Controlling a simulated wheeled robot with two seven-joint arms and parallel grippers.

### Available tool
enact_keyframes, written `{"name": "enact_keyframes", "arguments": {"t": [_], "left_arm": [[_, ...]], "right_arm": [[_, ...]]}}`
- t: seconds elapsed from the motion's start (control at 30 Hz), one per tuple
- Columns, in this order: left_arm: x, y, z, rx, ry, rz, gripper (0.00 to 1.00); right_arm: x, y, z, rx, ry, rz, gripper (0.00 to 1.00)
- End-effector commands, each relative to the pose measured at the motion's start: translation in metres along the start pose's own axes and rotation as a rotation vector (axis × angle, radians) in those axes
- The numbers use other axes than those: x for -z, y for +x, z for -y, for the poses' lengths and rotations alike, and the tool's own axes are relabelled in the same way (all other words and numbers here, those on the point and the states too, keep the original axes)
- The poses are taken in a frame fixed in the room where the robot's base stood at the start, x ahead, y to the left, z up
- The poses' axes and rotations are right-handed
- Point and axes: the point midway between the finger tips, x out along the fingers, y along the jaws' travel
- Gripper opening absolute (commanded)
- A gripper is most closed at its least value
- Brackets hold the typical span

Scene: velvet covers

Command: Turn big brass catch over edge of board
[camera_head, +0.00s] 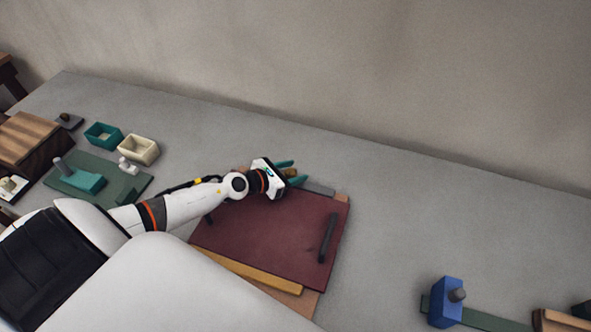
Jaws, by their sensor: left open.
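A dark red, velvet-like cover (265,238) lies on a tan wooden board (308,303), whose edges show at the front and at the far right corner. My left gripper (292,172) is over the far edge of the board, with its teal fingers apart and pointing right. A small brass-coloured piece (290,172) shows between the fingers; it may be the big brass catch, but it is mostly hidden. I cannot tell whether the fingers touch it. A yellow strip (255,277) lies along the front edge. My right gripper is not in view.
A dark bar (327,238) lies on the cover's right side, and a grey strip (318,188) at the far edge. Teal (103,135) and cream (139,149) boxes stand at the left. A blue block (446,302) stands at the right. The grey table between is clear.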

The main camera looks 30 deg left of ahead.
Motion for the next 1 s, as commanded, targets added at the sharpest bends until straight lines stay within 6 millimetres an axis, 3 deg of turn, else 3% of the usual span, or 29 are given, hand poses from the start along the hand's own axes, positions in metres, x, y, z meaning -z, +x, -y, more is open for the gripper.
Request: {"name": "enact_keyframes", "arguments": {"t": [0.13,0.43,0.7,1.0], "left_arm": [[0.0002,0.0112,-0.0007,-0.002,0.001,0.0,0.52],[-0.0003,0.0131,-0.0008,-0.002,0.001,0.001,0.52],[-0.0002,0.0129,-0.0006,-0.002,0.0,0.001,0.1],[0.0019,0.0121,-0.0003,0.013,-0.007,0.001,0.08]], "right_arm": [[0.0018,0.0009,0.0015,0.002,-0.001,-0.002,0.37],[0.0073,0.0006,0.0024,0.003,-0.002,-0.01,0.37],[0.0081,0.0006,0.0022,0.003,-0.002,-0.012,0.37],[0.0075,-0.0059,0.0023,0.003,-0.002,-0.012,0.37]]}}
